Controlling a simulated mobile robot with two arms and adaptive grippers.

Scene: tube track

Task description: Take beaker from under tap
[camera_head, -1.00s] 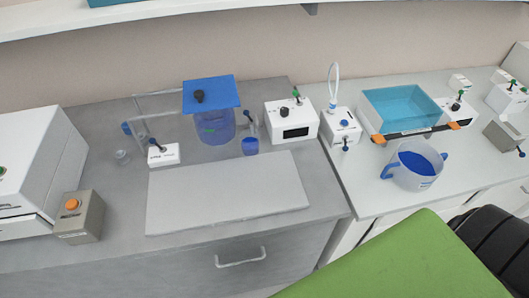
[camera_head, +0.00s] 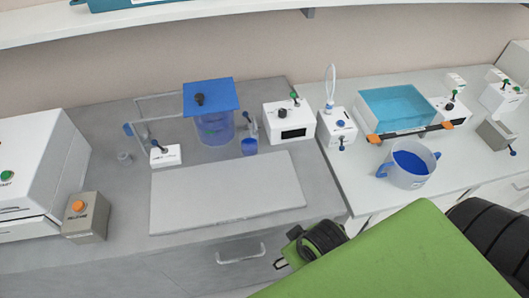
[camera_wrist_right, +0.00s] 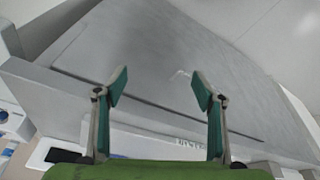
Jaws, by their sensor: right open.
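A small beaker with blue contents (camera_head: 249,147) stands upright on the grey counter in the head view. It is beside the tank with a blue lid (camera_head: 215,128), below a small tap (camera_head: 252,124). My right gripper (camera_wrist_right: 160,88) is open, with two green-tipped fingers apart and nothing between them. In the head view, part of my green and black arm shows low in front of the counter, well below the beaker. My left gripper is not in view.
A flat pale board (camera_head: 225,192) lies in front of the beaker. A white box with a knob (camera_head: 289,120) stands to its right. A white switch box (camera_head: 166,156) stands to the left. A jug with blue handles (camera_head: 408,165) is on the right counter.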

